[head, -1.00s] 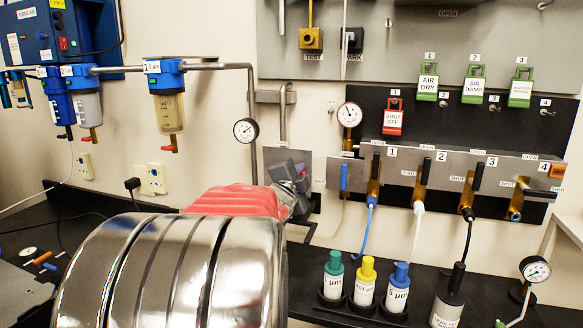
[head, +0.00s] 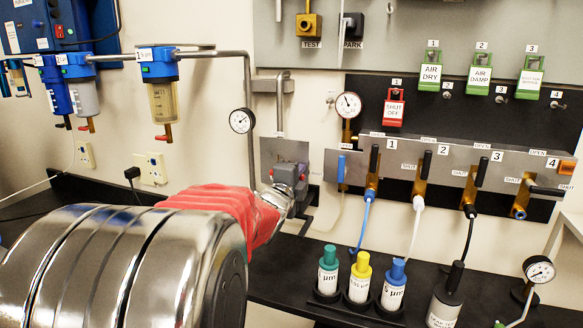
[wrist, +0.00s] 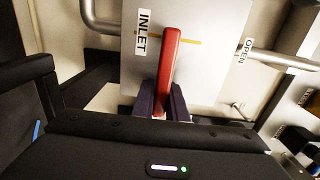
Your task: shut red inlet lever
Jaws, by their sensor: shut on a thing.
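The red inlet lever (wrist: 170,62) is a long red bar in the middle of the wrist view. It lies across a thin yellow line on a pale plate (wrist: 205,75) marked INLET and OPEN. The OPEN label is to its right and the INLET label to its left. My gripper (wrist: 162,103) is shut on the lever near its lower end, a dark finger on each side. In the head view my gripper (head: 288,180) is at the grey inlet plate (head: 272,150) on the wall, and it largely hides the lever there.
A pipe (head: 281,112) runs down to the plate. Right of it are a pressure gauge (head: 348,105) and a valve manifold (head: 400,160) with black-handled valves. Below, capped bottles (head: 360,285) stand on the dark bench (head: 285,262). Filters (head: 162,100) hang at left.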

